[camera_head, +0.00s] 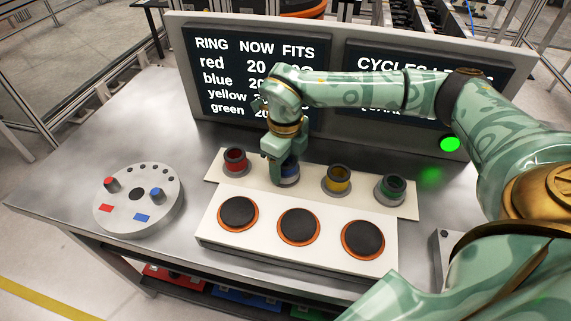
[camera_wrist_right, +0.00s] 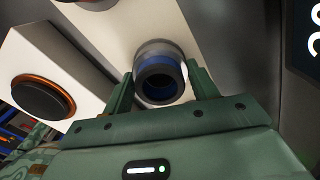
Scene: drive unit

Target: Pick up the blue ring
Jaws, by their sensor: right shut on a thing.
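The blue ring (camera_head: 288,180) is in the row of coloured rings on the white rear strip, between the red and yellow ones. In the right wrist view the blue ring (camera_wrist_right: 160,82) has a dark inner edge and a grey outer part. My right gripper (camera_head: 287,168) reaches down over it from above. In the right wrist view my right gripper's fingers (camera_wrist_right: 160,92) stand on either side of the ring and are shut on it. The arm partly hides the ring in the head view. I cannot tell whether it is lifted. My left gripper is not in view.
A red ring (camera_head: 235,161), yellow ring (camera_head: 338,179) and green ring (camera_head: 390,188) share the strip. In front is a white box (camera_head: 268,241) with black round pads. A grey round plate (camera_head: 160,184) with pegs stands left. A display panel (camera_head: 338,40) rises behind.

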